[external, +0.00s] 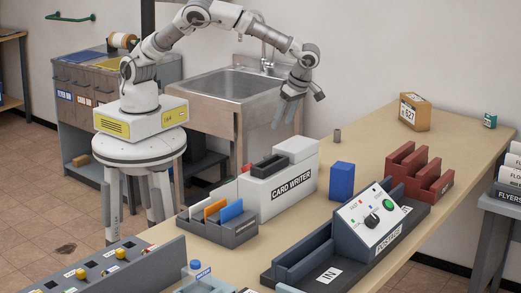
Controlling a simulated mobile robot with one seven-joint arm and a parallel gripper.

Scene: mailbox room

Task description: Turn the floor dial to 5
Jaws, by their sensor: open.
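My gripper (287,114) is open and empty, pointing down in front of the metal sink, above and behind the card writer. No dial with a readable "floor" label shows. A black round dial (372,221) sits on the sloped face of the dark blue-grey postage machine (350,237), with a green button beside it; its marks are too small to read. The white card writer (285,185) stands on the table with a dark slotted part on top. My gripper is well apart from the dial and the card writer.
The long tan table (375,150) holds a blue box (342,181), a maroon rack (414,174), a small grey cylinder (337,136), an orange-brown box (415,112) and a card tray (217,228). A panel with yellow knobs (95,270) is at lower left. The table's back middle is clear.

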